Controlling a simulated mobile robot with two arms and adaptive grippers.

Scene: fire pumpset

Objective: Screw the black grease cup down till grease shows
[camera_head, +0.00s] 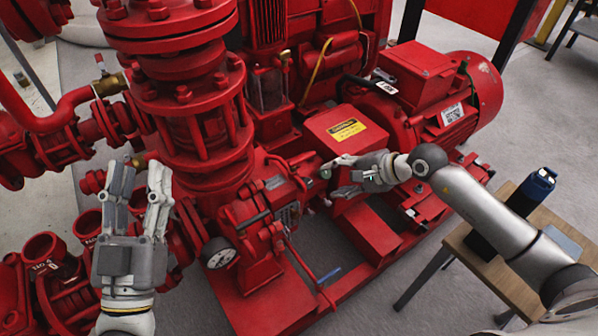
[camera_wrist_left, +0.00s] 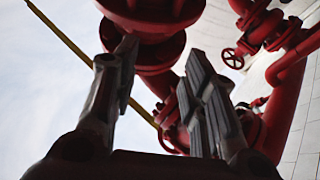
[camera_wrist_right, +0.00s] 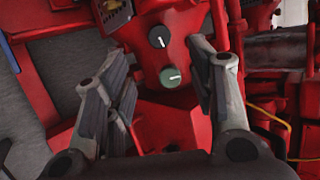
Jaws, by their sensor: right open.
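In the right wrist view the black grease cup (camera_wrist_right: 159,37) is a round dark cap with a white mark, on the red pump housing. A similar dark green cap (camera_wrist_right: 171,77) sits just below it, its white mark lying nearly level. My right gripper (camera_head: 335,172) is open, with its fingers either side of the green cap's position in its wrist view and the black cup beyond the tips. Whether a finger touches either cap cannot be told. I see no grease. My left gripper (camera_head: 144,190) is open and empty, raised in front of the red pipework.
The red pump fills the middle, with a pressure gauge (camera_head: 219,253) low at its front. A red motor (camera_head: 452,92) stands at the back right. A small wooden table (camera_head: 470,262) with a dark bottle (camera_head: 527,194) stands at the right.

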